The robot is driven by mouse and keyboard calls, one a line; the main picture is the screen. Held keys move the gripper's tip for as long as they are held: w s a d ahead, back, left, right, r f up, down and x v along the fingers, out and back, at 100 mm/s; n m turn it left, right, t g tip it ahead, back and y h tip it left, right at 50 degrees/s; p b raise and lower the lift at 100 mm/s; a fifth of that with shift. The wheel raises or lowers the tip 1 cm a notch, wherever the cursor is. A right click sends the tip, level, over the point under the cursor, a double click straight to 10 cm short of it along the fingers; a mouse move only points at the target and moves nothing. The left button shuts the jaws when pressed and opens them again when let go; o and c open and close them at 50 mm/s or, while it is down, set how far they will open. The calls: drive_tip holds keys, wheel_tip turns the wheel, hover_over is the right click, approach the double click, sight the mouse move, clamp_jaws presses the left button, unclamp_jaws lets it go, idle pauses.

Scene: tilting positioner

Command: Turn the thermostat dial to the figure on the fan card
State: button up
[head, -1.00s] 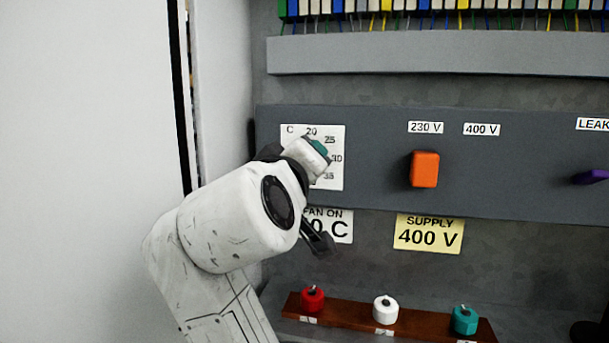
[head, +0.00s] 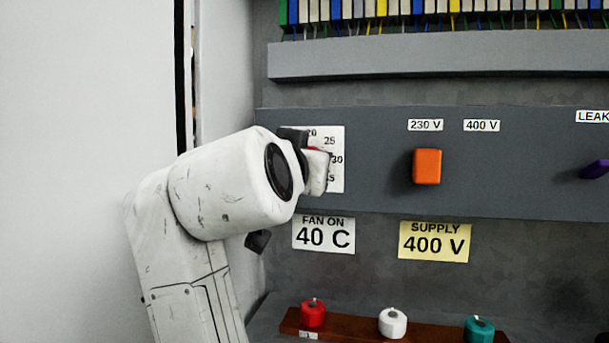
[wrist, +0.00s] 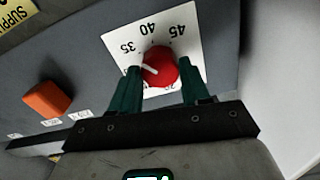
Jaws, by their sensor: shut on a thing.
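The thermostat dial (wrist: 161,66) is a red knob with a white pointer line, on a white scale plate (wrist: 188,22). In the wrist view the pointer aims left, toward the left finger and just below the figure 35; 40 and 45 show beyond the dial. My gripper (wrist: 160,72) has its green fingers on either side of the dial, shut on it. In the head view my gripper (head: 314,164) hides most of the dial; the scale plate (head: 337,185) shows around it. The fan card (head: 323,235) below reads FAN ON 40 C.
An orange switch (head: 426,167) sits right of the dial, under 230 V and 400 V labels. A yellow card (head: 434,241) reads SUPPLY 400 V. A purple handle (head: 595,169) is at far right. Red, white and teal knobs stand on a wooden strip (head: 360,328) below.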

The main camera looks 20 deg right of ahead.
drive_tip(key=shift+f+m+b, duration=0.15)
drive_tip(key=shift+m+b, duration=0.7)
drive_tip(key=shift+m, duration=0.95)
drive_tip(key=shift+f+m+b, duration=0.15)
drive_tip(key=shift+m+b, duration=0.7)
drive_tip(key=shift+m, duration=0.95)
drive_tip(key=o, duration=0.8)
drive_tip(key=shift+r, duration=0.1)
drive_tip(key=shift+o, duration=1.3)
drive_tip(key=shift+r, duration=0.1)
drive_tip(key=shift+a, duration=0.1)
drive_tip(key=b+v, duration=0.1)
drive_tip(key=v, duration=0.9)
drive_tip(key=shift+s+a+b, duration=0.15)
drive_tip(key=shift+s+b, duration=0.15)
